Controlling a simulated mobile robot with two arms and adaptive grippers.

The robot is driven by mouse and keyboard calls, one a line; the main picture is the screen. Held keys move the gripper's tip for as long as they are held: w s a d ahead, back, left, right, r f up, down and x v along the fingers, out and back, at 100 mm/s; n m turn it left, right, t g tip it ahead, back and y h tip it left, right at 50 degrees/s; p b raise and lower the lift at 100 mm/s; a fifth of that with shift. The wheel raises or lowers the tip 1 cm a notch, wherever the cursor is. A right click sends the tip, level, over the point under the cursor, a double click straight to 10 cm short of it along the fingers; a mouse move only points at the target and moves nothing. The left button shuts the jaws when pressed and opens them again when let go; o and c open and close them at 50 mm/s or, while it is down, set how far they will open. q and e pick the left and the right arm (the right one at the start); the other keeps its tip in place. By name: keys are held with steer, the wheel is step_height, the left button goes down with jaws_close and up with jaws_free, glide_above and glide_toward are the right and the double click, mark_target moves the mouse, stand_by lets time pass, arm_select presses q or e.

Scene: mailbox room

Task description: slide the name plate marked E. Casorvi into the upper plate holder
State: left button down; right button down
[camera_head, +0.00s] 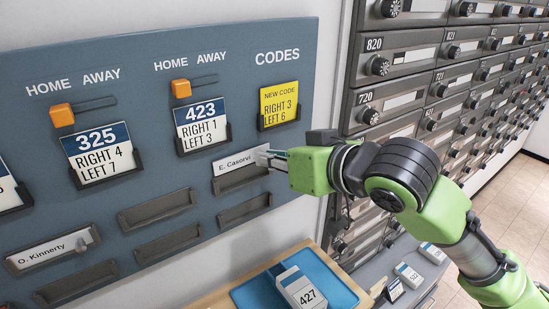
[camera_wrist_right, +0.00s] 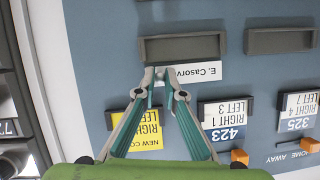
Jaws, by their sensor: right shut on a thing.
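The white name plate marked E. Casorvi (camera_head: 235,163) is at the right side of the blue-grey wall board. My right gripper (camera_head: 268,156) is shut on its right end. The plate is upright and roughly level, just above the upper plate holder (camera_head: 240,181), an empty dark tray. In the right wrist view, which is upside down, the plate (camera_wrist_right: 203,72) lies along the open edge of the holder (camera_wrist_right: 182,48), with the fingertips (camera_wrist_right: 160,76) at one end. I cannot tell whether plate and holder touch. My left gripper is not in view.
A lower holder (camera_head: 245,210) sits beneath. A yellow code card (camera_head: 279,103) is above the plate. Another plate, O. Kinnerty (camera_head: 48,251), is in a holder at lower left. Mailboxes (camera_head: 405,75) stand at right; a blue tray (camera_head: 337,291) with a 427 box is below.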

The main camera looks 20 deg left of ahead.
steer(key=shift+f+p, duration=0.1)
steer(key=shift+p, duration=0.5)
stand_by(0.8)
steer(key=shift+f+b, duration=0.6)
steer(key=shift+f, duration=1.05)
stand_by(0.7)
steer(key=c, duration=2)
jaws_free()
steer(key=shift+c, duration=0.2)
steer(key=shift+o, duration=0.4)
steer(key=o, duration=0.3)
steer(key=shift+d, duration=0.1)
steer(key=shift+s+d+p, duration=0.5)
steer(key=shift+s+d, duration=0.75)
steer(key=shift+d, duration=0.3)
steer(key=shift+s+d+p, duration=0.5)
steer(key=shift+s+d, duration=0.75)
steer(key=shift+d, duration=0.3)
